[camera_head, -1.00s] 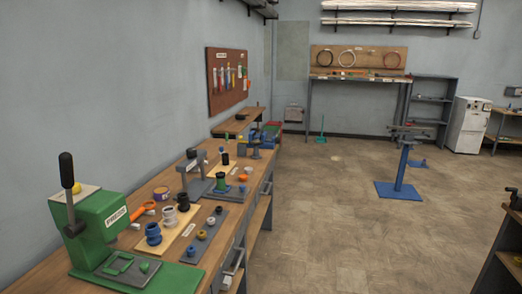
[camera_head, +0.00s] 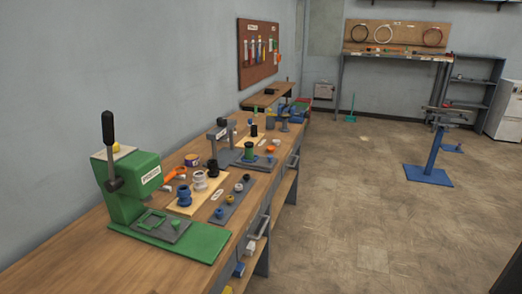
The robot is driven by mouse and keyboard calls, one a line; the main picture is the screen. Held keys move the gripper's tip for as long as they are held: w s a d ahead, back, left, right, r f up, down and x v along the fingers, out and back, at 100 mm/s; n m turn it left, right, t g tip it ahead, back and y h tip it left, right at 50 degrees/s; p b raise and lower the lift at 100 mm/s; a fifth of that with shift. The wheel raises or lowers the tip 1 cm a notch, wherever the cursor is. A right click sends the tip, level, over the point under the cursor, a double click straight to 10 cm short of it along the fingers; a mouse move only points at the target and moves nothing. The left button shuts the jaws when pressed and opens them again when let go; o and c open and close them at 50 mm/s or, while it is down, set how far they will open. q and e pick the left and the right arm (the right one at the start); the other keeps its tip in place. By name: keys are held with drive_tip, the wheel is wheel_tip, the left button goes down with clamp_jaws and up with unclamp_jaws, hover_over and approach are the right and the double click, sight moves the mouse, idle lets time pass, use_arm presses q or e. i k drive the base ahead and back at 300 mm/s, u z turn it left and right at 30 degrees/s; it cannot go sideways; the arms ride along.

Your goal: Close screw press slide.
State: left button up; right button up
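A green press (camera_head: 138,182) with a black-handled lever (camera_head: 109,138) stands on the near left of the long wooden bench. Its green base plate (camera_head: 208,243) reaches toward the bench's front edge, with a grey slide plate (camera_head: 172,234) and a small green knob (camera_head: 174,225) on it. I cannot tell which one is the screw press. Neither of my grippers shows.
Blue, white and black fittings stand on a light board (camera_head: 205,194) between the two devices. A grey strip (camera_head: 232,205) holds several small parts. A drawer handle (camera_head: 259,229) sticks out from the bench front. Open floor (camera_head: 350,210) lies to the right, with a blue stand (camera_head: 428,175).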

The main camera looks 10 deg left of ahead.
sight(269, 162)
drive_tip(key=u, duration=0.25)
drive_tip(key=k, duration=0.3)
drive_tip(key=z, duration=1.15)
drive_tip(key=i, duration=2.45)
drive_tip(key=u, duration=0.55)
